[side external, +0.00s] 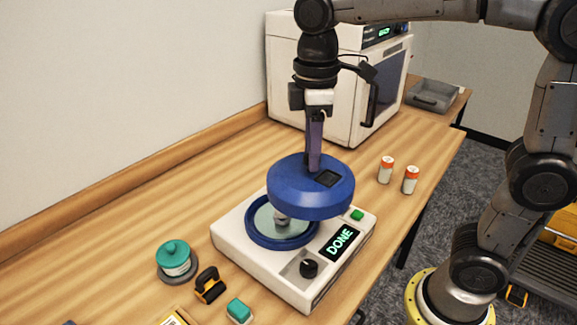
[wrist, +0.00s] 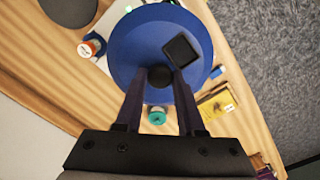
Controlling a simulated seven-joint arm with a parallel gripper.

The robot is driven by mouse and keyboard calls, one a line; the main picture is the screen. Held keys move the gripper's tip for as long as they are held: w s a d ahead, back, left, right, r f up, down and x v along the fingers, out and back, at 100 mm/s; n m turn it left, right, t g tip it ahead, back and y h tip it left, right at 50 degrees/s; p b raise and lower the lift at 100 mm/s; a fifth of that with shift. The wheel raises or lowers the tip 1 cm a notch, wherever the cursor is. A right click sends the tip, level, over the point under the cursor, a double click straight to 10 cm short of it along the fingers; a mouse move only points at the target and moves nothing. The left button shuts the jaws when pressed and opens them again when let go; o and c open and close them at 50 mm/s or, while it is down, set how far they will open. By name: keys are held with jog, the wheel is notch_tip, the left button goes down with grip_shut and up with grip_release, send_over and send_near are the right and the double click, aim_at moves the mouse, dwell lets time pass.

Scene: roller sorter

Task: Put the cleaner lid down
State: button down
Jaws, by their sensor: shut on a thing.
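The cleaner lid (side external: 300,190) is a blue dome with a dark square patch. My gripper (side external: 314,160) is shut on its top knob and holds it, slightly tilted, above the cleaner. In the wrist view the lid (wrist: 135,50) fills the upper middle, with the dark knob between my gripper's fingertips (wrist: 160,78). The cleaner (side external: 235,242) is a white box with a black dial, a green button and a screen reading DONE. Its blue-rimmed round basin (side external: 262,238) is uncovered at the front, and a small greyish object sits inside. The lid hides the basin's back.
A teal-topped round item (side external: 174,258), a black-and-yellow clip (side external: 210,285) and a small teal block (side external: 239,311) lie at the front left. Two orange-and-white cylinders (side external: 387,169) stand right of the lid. A white oven-like machine (side external: 310,75) stands behind.

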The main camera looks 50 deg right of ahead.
jog(key=s+d+r, duration=0.2)
jog(key=s+r, duration=0.1)
jog(key=s, duration=0.4)
jog(key=n, duration=0.3)
send_over(336, 162)
notch_tip(336, 162, down, 2)
jog(key=shift+f, duration=0.1)
jog(key=w+d+f+m, duration=0.1)
jog(key=d+f+m, duration=0.15)
jog(key=d, duration=0.45)
jog(key=w+d+f+m, duration=0.1)
jog(key=d+f, duration=0.3)
jog(key=d, duration=0.4)
jog(key=shift+n, duration=0.25)
jog(key=shift+w+d+f, duration=0.9)
jog(key=shift+w+f, duration=1.15)
jog(key=shift+f, duration=0.05)
jog(key=shift+w+d+f, duration=0.9)
jog(key=shift+w+f, duration=1.1)
jog(key=shift+f, duration=0.1)
jog(key=shift+w+d+f, duration=0.9)
jog(key=shift+w+f, duration=1.15)
jog(key=shift+f, duration=0.05)
jog(key=shift+f, duration=0.1)
